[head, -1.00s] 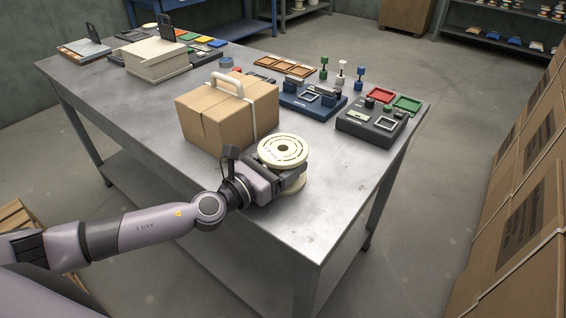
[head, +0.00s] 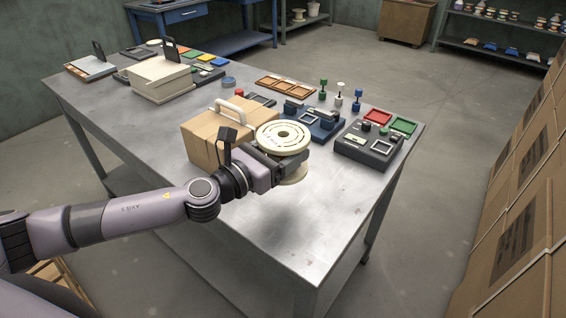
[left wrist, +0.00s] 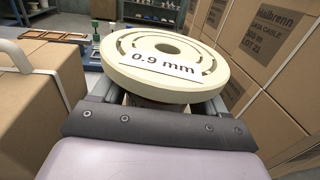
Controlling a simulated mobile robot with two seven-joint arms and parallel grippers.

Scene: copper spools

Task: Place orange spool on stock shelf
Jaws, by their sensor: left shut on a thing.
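A cream-flanged spool (head: 284,137) is held a little above the metal table, with a shadow below it. It also shows in the left wrist view (left wrist: 165,68), its flat upper flange marked "0.9 mm". No orange shows; its winding is mostly hidden between the flanges and my jaws. My left gripper (head: 280,158) is shut on its middle, between the upper and lower flanges. A dark metal shelf (head: 490,19) stands at the back right with several small spools and coloured bins; I cannot tell whether it is the stock shelf. My right gripper is not in view.
The metal table (head: 330,215) has a clear front right area. Dark fixtures (head: 368,147) and trays line the back. Stacked cartons (head: 515,230) stand at right; floor between is free.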

